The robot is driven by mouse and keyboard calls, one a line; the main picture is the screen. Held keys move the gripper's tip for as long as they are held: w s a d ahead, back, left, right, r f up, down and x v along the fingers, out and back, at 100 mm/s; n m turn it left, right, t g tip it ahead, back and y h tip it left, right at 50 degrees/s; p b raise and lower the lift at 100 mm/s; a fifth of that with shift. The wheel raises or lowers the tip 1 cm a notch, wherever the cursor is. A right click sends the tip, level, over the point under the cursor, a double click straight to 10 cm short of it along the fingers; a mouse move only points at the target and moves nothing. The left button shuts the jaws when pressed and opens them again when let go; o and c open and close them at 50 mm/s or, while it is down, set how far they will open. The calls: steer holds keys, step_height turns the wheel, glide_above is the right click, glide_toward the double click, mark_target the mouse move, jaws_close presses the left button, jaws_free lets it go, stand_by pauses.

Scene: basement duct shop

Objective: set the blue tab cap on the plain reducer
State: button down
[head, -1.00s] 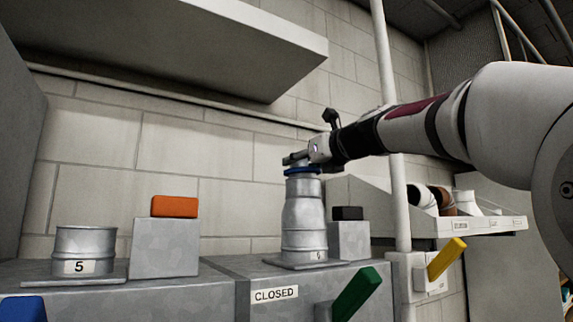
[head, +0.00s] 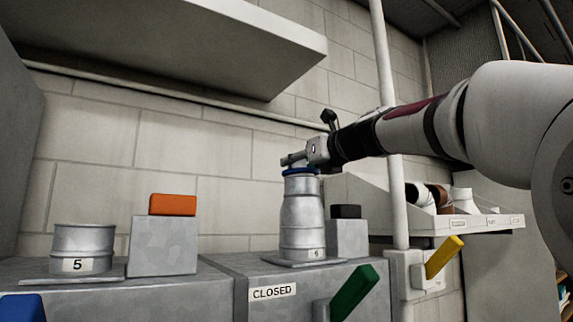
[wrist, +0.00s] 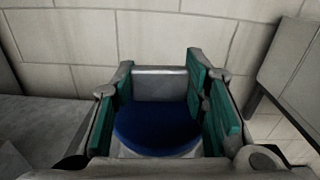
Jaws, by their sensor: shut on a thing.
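The blue tab cap (head: 300,171) is level at the top mouth of the plain reducer (head: 301,197), a grey metal piece standing upright on the collar marked 6 (head: 302,242). No clear gap shows between cap and reducer, but I cannot tell whether the cap is fully seated. My gripper (head: 293,160) is just above, reaching in from the right, shut on the cap's tab. In the wrist view the blue cap (wrist: 157,128) lies below the teal finger pads, with its grey tab (wrist: 160,84) between them. The reducer is mostly hidden there.
A collar marked 5 (head: 83,250) stands at left beside an orange block (head: 173,205) on a grey block. A black block (head: 346,211) sits right of the reducer. A pale post (head: 389,120), a green lever (head: 353,293) and an overhead shelf (head: 180,40) are nearby.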

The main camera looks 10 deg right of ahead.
steer(key=shift+f, duration=0.15)
steer(key=c, duration=1.2)
jaws_free()
steer(key=p+v, duration=0.2)
steer(key=v, duration=0.9)
